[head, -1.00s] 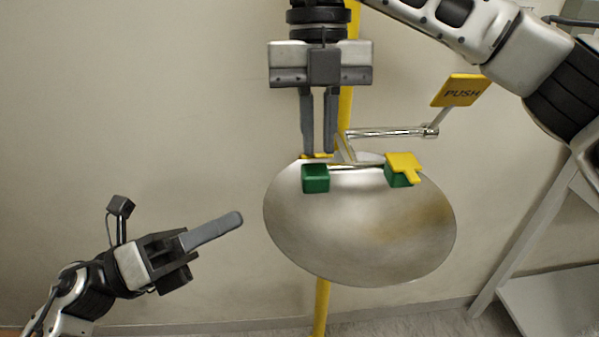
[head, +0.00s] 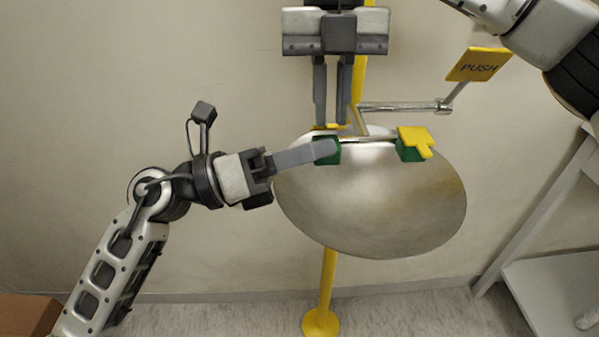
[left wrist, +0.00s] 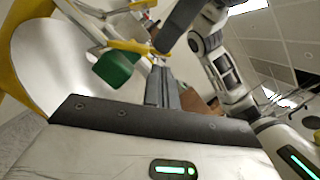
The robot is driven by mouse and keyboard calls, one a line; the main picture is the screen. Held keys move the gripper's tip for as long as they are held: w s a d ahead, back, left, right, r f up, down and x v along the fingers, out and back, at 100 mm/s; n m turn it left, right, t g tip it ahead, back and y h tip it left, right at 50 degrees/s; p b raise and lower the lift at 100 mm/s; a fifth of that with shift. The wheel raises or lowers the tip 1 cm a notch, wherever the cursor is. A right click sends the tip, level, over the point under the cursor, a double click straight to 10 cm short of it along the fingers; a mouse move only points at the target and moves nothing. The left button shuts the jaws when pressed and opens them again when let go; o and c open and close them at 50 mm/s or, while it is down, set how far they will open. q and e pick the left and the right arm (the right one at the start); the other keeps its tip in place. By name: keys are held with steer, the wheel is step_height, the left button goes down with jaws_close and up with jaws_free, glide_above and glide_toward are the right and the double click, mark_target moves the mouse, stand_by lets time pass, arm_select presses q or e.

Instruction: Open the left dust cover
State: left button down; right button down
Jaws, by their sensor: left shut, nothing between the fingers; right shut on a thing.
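The left green eyewash head (head: 324,157) sits at the back of the steel bowl, partly hidden by my left gripper. Its yellow dust cover (head: 325,127) shows as a strip behind the head, tipped back off its top. My right gripper (head: 331,124) points down from above, shut on this cover at its fingertips. My left gripper (head: 332,150) is shut and empty, its fingertips overlapping the left head in the head view. The left wrist view shows the green head (left wrist: 112,68) and yellow cover (left wrist: 128,46) just beyond the left fingers (left wrist: 160,72); contact is unclear.
The right green head (head: 408,152) has its yellow cover (head: 414,138) over it. A metal bar and yellow PUSH plate (head: 479,65) stand to the right of the bowl (head: 375,205). A yellow post runs behind it, with a white shelf (head: 560,285) at right.

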arm_select(q)
steer(key=shift+w+r, duration=0.15)
steer(key=shift+r, duration=0.05)
steer(key=shift+w+r, duration=0.4)
steer(key=shift+r, duration=0.3)
arm_select(e)
steer(key=c, duration=1.4)
jaws_free()
steer(key=shift+c, duration=0.2)
steer(key=shift+s+a, duration=0.1)
steer(key=shift+a+f, duration=0.1)
arm_select(q)
steer(key=shift+r, duration=0.1)
